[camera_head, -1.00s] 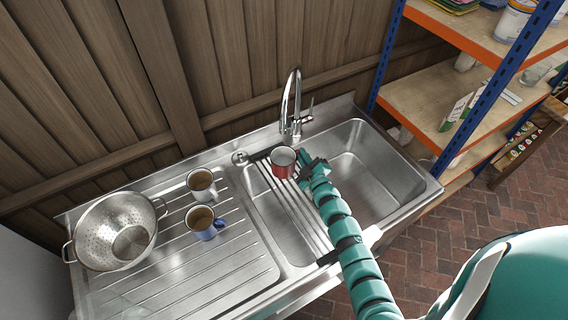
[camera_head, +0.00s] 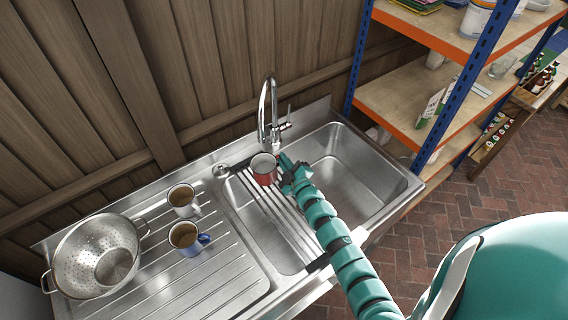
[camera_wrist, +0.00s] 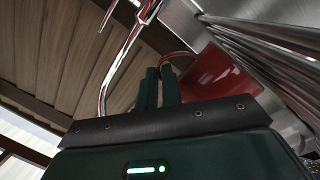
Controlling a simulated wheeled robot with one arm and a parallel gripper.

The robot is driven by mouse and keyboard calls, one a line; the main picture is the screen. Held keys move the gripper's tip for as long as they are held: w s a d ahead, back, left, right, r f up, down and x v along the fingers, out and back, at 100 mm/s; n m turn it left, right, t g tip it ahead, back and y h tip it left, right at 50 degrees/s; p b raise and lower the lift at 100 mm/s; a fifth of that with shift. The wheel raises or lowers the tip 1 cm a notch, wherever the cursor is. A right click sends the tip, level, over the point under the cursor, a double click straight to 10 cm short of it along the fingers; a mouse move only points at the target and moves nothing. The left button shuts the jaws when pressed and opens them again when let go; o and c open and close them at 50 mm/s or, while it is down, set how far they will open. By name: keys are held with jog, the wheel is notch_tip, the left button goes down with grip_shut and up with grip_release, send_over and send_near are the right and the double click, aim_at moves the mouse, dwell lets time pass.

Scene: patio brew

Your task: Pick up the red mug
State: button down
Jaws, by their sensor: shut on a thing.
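The red mug (camera_head: 264,170) is at the back end of the slatted rack across the sink, upright, with a pale inside. I cannot tell whether its base touches the slats. My gripper (camera_head: 287,168) is at the mug's right side. In the wrist view my gripper's two dark fingers (camera_wrist: 159,86) are close together on the mug's handle, and the glossy red mug (camera_wrist: 207,82) fills the space to their right. The handle is partly hidden between the fingers.
A white mug (camera_head: 182,200) and a blue mug (camera_head: 184,237), both with brown contents, stand on the drainboard beside a metal colander (camera_head: 72,262). The faucet (camera_head: 262,118) rises just behind the red mug. Shelves (camera_head: 395,105) stand at the right. The right basin (camera_head: 350,165) is empty.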

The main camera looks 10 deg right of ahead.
jog(key=shift+a+r, duration=0.1)
jog(key=shift+r, duration=0.7)
jog(key=s+d+r+b, duration=0.2)
jog(key=s+d+r, duration=0.4)
jog(key=s+r, duration=0.4)
jog(key=shift+s+b, duration=0.3)
jog(key=shift+s, duration=0.85)
jog(key=shift+s+d, duration=0.1)
jog(key=shift+s, duration=0.1)
dwell(0.9)
